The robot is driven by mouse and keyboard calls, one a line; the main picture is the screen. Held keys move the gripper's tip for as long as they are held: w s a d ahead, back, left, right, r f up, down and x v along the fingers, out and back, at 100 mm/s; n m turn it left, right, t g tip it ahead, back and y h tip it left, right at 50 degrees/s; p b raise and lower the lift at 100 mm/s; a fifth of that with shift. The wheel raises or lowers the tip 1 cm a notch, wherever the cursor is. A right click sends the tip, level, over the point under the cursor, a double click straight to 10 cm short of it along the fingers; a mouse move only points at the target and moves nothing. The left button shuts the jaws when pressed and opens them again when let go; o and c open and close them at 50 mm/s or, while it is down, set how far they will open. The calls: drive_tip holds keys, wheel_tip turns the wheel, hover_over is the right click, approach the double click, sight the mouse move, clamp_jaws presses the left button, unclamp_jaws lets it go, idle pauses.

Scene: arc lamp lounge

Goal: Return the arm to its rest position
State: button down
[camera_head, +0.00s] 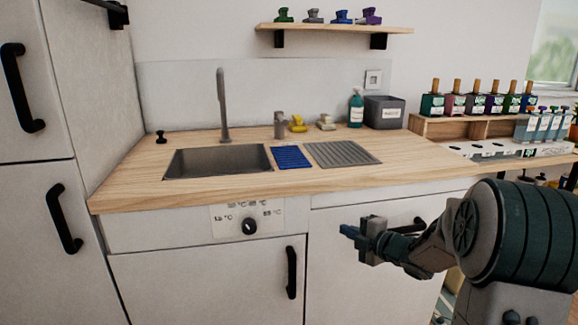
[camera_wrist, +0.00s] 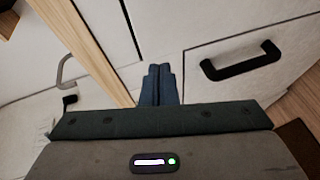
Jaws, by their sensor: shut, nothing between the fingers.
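My gripper (camera_head: 346,231) is in front of the lower cabinets, below the wooden counter's front edge, with my arm reaching in from the right. Its blue fingers point left in the head view. In the wrist view the fingers (camera_wrist: 158,84) are together and nothing is between them. A white cabinet front with a black handle (camera_wrist: 242,61) is beyond the fingers. No object is held.
The wooden counter (camera_head: 130,187) holds a sink (camera_head: 218,161), a tap (camera_head: 222,105), a blue mat (camera_head: 291,157) and a grey box (camera_head: 384,111). A bottle rack (camera_head: 432,126) stands right. A lower door handle (camera_head: 291,272) sticks out left of my gripper.

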drive_tip(key=s+d+r+m+g+h+p, duration=0.1)
drive_tip(key=s+d+r+m+h+p, duration=0.1)
drive_tip(key=s+r+m+h+p, duration=0.55)
drive_tip(key=s+d+r+m+g+h+p, duration=0.1)
drive_tip(key=s+d+r+m+h+p, duration=0.15)
drive_tip(key=r+m+p, duration=0.55)
drive_tip(key=s+a+r+m+g+p, duration=0.2)
drive_tip(key=s+r+p, duration=0.1)
drive_tip(key=s, duration=0.4)
drive_tip(key=s+a+r+m+g+y+p, duration=0.1)
drive_tip(key=s+a+r+m+g+p, duration=0.1)
drive_tip(key=s, duration=0.6)
drive_tip(key=s+a+r+m+g+p, duration=0.3)
drive_tip(key=s+r+g, duration=0.1)
drive_tip(key=s, duration=0.3)
drive_tip(key=shift+s+m+p, duration=0.3)
drive_tip(key=shift+m+p, duration=0.05)
